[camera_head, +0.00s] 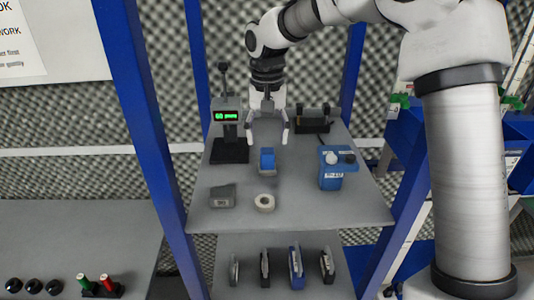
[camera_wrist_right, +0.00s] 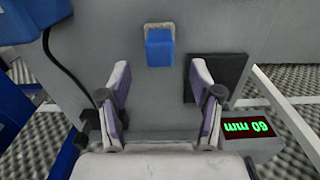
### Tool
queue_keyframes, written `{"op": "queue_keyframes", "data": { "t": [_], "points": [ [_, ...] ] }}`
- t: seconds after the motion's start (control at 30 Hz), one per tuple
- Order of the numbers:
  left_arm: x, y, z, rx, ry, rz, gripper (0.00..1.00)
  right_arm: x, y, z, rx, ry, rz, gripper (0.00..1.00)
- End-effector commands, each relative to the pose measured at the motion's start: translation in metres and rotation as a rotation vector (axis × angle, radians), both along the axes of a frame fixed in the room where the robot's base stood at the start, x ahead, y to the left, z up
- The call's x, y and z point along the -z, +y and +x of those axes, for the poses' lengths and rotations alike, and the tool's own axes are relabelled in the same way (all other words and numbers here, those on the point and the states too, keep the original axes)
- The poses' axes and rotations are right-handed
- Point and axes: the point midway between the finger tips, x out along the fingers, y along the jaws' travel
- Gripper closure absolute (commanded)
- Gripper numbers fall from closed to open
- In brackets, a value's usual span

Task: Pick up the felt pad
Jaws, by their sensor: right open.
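A small blue block with a speckled grey-beige part, which looks like the felt pad (camera_head: 267,158), lies on the grey shelf (camera_head: 300,207). The blue block (camera_wrist_right: 159,49) also shows in the right wrist view, upper middle, with the beige part at its far edge. I cannot tell whether the two parts are joined. My right gripper (camera_head: 268,139) is open and empty, pointing down just behind the pad in the head view. In the wrist view its two fingers (camera_wrist_right: 158,88) stand apart, with the block beyond their tips and not touched. My left gripper is not in view.
A gauge stand (camera_head: 230,150) with a green display is close on the left. A blue box with knobs (camera_head: 331,180) stands right, a black device (camera_head: 312,124) behind. A grey block (camera_head: 222,196) and a white ring (camera_head: 264,209) lie in front. Blue posts (camera_head: 140,100) frame the shelf.

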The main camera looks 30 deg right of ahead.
Motion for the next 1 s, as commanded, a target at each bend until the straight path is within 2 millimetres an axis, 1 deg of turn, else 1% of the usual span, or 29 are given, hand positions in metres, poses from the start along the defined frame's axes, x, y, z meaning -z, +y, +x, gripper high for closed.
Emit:
{"op": "queue_keyframes", "data": {
  "t": [0.03,0.13,0.2,0.3,0.47,0.57,0.6,0.63,0.67,1.0],
  "points": [
    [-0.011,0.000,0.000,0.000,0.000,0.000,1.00,0.003,0.001,-0.002,-0.001,0.005,0.002,0.35],
    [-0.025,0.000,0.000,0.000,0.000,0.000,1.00,0.021,0.002,-0.004,0.000,0.006,0.001,0.35],
    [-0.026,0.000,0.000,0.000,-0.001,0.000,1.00,0.035,0.001,-0.003,0.000,0.004,0.000,0.35],
    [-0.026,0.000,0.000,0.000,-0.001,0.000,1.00,0.044,0.002,-0.003,0.000,0.003,0.002,0.35],
    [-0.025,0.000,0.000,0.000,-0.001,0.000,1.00,0.046,0.002,-0.003,0.000,0.001,0.001,0.35],
    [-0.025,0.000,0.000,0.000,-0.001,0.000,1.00,0.046,0.002,-0.003,0.000,0.001,0.001,0.67],
    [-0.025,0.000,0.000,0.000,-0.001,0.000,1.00,0.045,0.002,-0.003,0.000,0.001,0.001,0.81],
    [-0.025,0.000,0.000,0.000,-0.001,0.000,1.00,0.045,0.002,-0.003,0.000,0.001,0.001,0.92],
    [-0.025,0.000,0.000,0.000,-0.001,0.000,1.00,0.045,0.002,-0.003,0.000,0.001,0.001,1.00],
    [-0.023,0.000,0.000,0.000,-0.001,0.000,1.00,0.043,0.001,-0.002,0.000,-0.001,0.000,1.00]
  ]
}}
